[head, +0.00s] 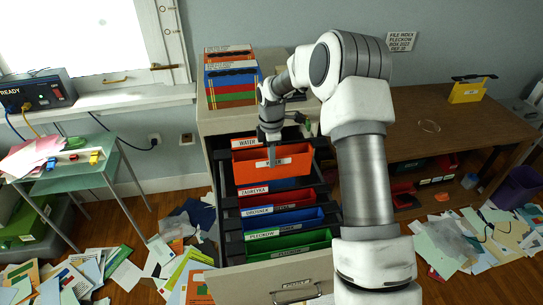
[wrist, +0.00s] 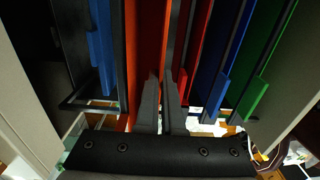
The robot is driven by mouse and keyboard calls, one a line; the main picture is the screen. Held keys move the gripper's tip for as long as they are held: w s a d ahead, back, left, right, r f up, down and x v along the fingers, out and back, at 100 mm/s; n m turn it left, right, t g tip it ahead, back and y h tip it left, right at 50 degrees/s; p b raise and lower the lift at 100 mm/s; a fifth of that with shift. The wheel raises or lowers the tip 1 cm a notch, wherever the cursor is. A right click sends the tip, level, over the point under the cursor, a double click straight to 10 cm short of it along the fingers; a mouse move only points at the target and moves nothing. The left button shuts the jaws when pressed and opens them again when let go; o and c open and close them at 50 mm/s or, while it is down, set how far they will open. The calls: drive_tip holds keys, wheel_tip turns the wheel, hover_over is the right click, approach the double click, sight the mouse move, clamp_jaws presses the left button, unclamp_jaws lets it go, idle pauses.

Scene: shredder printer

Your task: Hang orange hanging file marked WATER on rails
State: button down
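The orange hanging file (head: 294,163) with a white label is at the back of the open drawer, across its width, higher than the files in front. In the wrist view, the orange file (wrist: 134,60) stands between a blue piece on the left and a red file on the right. My gripper (head: 272,158) reaches down from above, one finger in front of the orange panel. In the wrist view my gripper (wrist: 163,82) has its fingers close together with an orange strip between them. The dark drawer rails (head: 228,192) run along both sides. I cannot tell whether the file's ends touch them.
In the drawer hang a red file (head: 285,200), a blue file (head: 290,220) and a green file (head: 300,242). Stacked files (head: 231,85) stand on the cabinet. A wooden desk (head: 440,125) is at right, a green table (head: 75,165) at left. Papers litter the floor.

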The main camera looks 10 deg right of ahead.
wheel_tip(320, 180, down, 12)
drive_tip(key=b, duration=0.7)
drive_tip(key=shift+f, duration=0.15)
idle(0.5)
drive_tip(key=c, duration=1)
unclamp_jaws()
wheel_tip(320, 180, up, 17)
drive_tip(key=shift+r, duration=0.2)
